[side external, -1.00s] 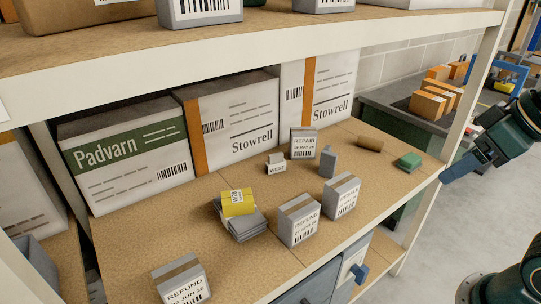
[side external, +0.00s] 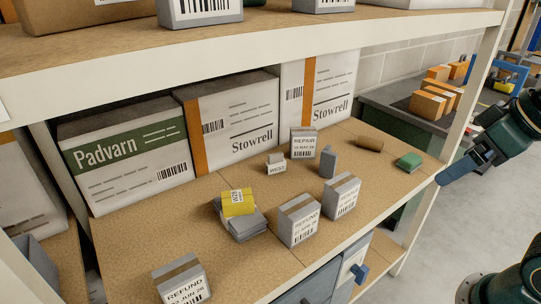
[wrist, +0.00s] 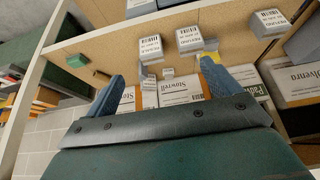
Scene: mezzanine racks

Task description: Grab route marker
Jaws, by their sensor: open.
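A yellow block (side external: 238,202) with a white label reading roughly "W28" lies tilted on a small stack of grey pieces (side external: 247,226) on the middle shelf. A small grey-white block (side external: 277,163) labelled "WEST" stands farther back. Which one is the route marker I cannot tell for sure. My gripper (side external: 462,168) is at the right, outside the shelf's front edge and well apart from both. In the wrist view, my gripper (wrist: 161,69) is open with its two blue fingers wide apart; the yellow block (wrist: 211,57) shows partly behind the right finger.
Small boxes labelled "REFUND" (side external: 300,222) and "REPAIR" (side external: 303,143) stand on the shelf. Large cartons (side external: 238,120) line the back. The upper shelf (side external: 250,48) overhangs; a white post (side external: 440,170) stands right.

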